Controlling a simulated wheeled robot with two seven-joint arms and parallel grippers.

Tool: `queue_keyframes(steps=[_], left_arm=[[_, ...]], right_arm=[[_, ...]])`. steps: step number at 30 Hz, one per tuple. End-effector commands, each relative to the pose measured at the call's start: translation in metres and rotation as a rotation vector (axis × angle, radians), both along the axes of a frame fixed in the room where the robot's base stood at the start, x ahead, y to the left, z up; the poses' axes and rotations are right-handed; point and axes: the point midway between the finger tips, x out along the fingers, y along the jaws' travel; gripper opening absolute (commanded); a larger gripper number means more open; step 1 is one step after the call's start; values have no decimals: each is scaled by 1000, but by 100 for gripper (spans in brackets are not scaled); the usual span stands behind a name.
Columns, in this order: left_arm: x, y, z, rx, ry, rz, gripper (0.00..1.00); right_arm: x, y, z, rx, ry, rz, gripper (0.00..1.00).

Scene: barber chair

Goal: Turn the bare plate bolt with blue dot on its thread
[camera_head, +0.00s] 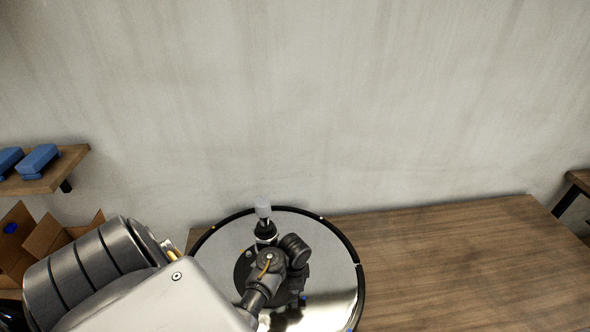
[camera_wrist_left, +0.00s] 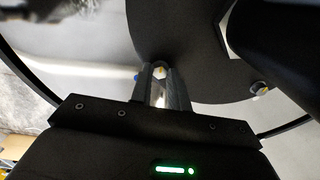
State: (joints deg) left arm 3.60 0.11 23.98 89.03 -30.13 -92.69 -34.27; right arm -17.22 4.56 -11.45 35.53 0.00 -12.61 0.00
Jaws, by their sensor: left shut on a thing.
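In the left wrist view, my left gripper (camera_wrist_left: 161,80) is shut on a bolt (camera_wrist_left: 160,72) at the edge of a black plate (camera_wrist_left: 200,65). The bolt's pale head with a yellow mark shows between the fingertips; its thread is hidden. A small blue spot (camera_wrist_left: 137,77) shows just left of the fingers; I cannot tell whether it belongs to this bolt. Another bolt (camera_wrist_left: 262,88) with pale and yellow marks sits farther right on the plate's edge. My right gripper is not in view.
A wooden bench (camera_head: 460,260) is bare on the right. Blue blocks (camera_head: 38,160) lie on a left shelf; open cardboard boxes (camera_head: 45,235) stand below.

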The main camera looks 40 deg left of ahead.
Motion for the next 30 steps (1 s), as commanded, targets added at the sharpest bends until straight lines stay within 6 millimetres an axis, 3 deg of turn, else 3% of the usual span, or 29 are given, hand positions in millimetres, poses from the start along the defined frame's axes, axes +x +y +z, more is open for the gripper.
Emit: queue_keyframes(steps=[16,17,21,30], left_arm=[[-3,-1,-2,-2,8,-22,0],[-3,-1,-2,-2,8,-22,21],[-2,-1,-2,-1,6,-22,39],[0,-1,1,-1,1,-22,39]], right_arm=[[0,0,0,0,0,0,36],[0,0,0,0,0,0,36],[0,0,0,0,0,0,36],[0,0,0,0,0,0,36]])
